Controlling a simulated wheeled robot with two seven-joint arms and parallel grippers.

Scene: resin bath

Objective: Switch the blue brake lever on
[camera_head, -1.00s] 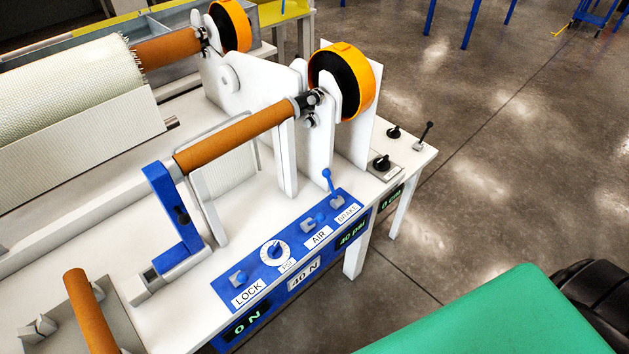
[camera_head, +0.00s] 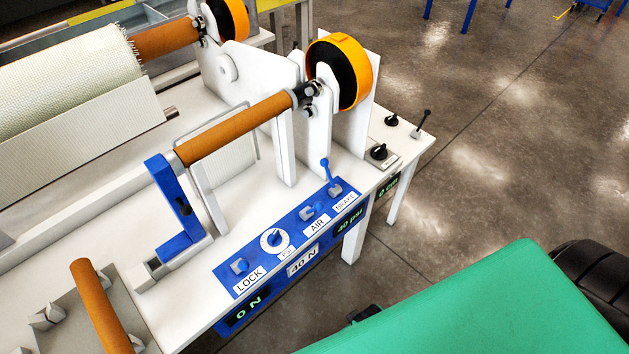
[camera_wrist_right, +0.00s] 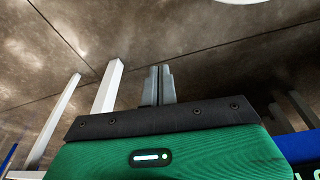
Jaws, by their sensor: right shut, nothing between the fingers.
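The blue brake lever (camera_head: 326,171) stands up from its grey base at the far right end of the blue control panel (camera_head: 228,279), behind the BRAKE label (camera_head: 345,202). Its round knob leans slightly toward the back left. My right gripper shows in the right wrist view (camera_wrist_right: 160,72), its two grey fingers shut together with nothing between them. It is not touching the lever. In the head view my green right arm part fills the lower right, with a small dark part at its left edge. My left gripper is not in view.
The panel also carries the AIR switch (camera_head: 308,213), a PSI dial (camera_head: 275,239) and the LOCK switch (camera_head: 239,266). A blue crank (camera_head: 176,208) stands to the left. White plates and an orange-rimmed wheel (camera_head: 341,71) rise behind the lever. Open floor lies right of the table.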

